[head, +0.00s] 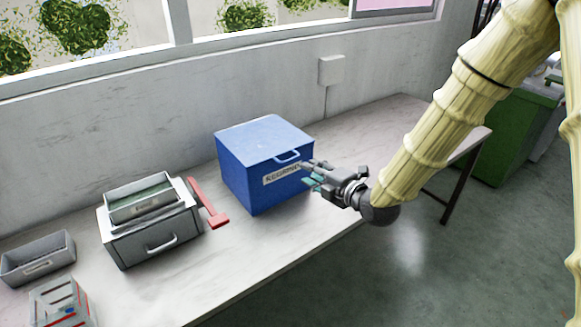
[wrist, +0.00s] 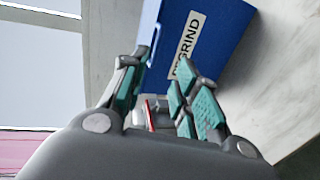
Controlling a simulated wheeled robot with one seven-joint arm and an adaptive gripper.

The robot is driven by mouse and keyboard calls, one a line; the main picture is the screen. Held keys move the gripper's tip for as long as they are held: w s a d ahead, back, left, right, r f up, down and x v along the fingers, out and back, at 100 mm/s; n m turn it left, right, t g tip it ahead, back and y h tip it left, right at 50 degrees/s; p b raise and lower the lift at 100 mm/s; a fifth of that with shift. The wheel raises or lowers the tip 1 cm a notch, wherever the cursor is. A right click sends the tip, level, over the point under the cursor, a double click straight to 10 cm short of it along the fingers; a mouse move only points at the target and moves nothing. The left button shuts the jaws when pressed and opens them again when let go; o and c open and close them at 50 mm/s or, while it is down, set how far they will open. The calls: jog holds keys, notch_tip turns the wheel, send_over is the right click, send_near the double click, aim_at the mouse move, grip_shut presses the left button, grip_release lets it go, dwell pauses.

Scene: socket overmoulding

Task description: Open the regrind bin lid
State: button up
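The blue regrind bin (head: 237,170) stands on the bench with its lid (head: 262,137) down. A blue loop handle (head: 288,156) is at the lid's front edge, above a white label reading REGRIND (head: 281,173). My gripper (head: 314,173) is at the bin's front right, close to the handle and label. In the wrist view, its teal-padded fingers (wrist: 160,78) are apart, with the bin face (wrist: 218,42) and label (wrist: 188,45) just beyond. The left fingertip overlaps the handle in that view; I cannot tell whether they touch. Nothing is clearly held.
A grey drawer box (head: 150,240) with a tray on top and a red lever (head: 207,202) stand left of the bin. A grey tray (head: 38,258) and a small box (head: 60,303) are further left. The bench right of the bin is clear.

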aim_at(291, 160)
jog(key=x, duration=0.3)
jog(key=p+x, duration=0.1)
jog(key=x, duration=0.3)
jog(key=p+x, duration=0.1)
jog(key=x, duration=0.3)
jog(key=shift+r, duration=0.35)
grip_shut()
